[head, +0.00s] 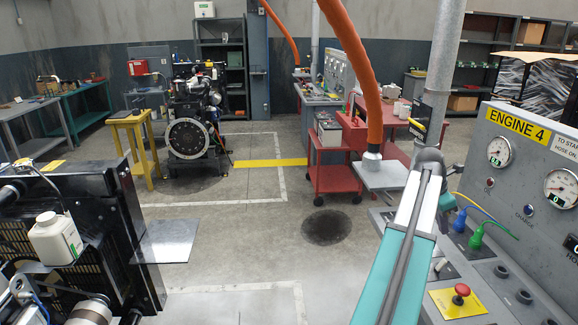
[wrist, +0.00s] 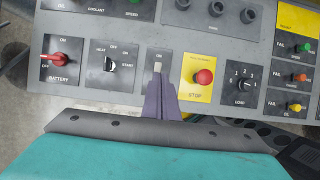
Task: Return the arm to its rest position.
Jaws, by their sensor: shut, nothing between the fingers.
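My gripper (wrist: 159,86) shows in the wrist view as two purple fingers. They are shut together with nothing between them. They are over the console panel, in front of a pale switch (wrist: 157,67), between the start switch (wrist: 110,65) and the red stop button (wrist: 203,77). I cannot tell whether the fingertips touch the switch. My arm (head: 405,240), teal and white, reaches up from the bottom of the head view along the left side of the engine 4 console (head: 520,165). My gripper is not clearly visible in the head view.
The console carries a red battery switch (wrist: 60,58), a load knob (wrist: 241,84) and another view of the stop button (head: 461,292). A grey post (head: 440,70) and an orange hose (head: 350,50) stand near my arm. An engine (head: 75,215) is at left. Open floor (head: 235,240) lies between.

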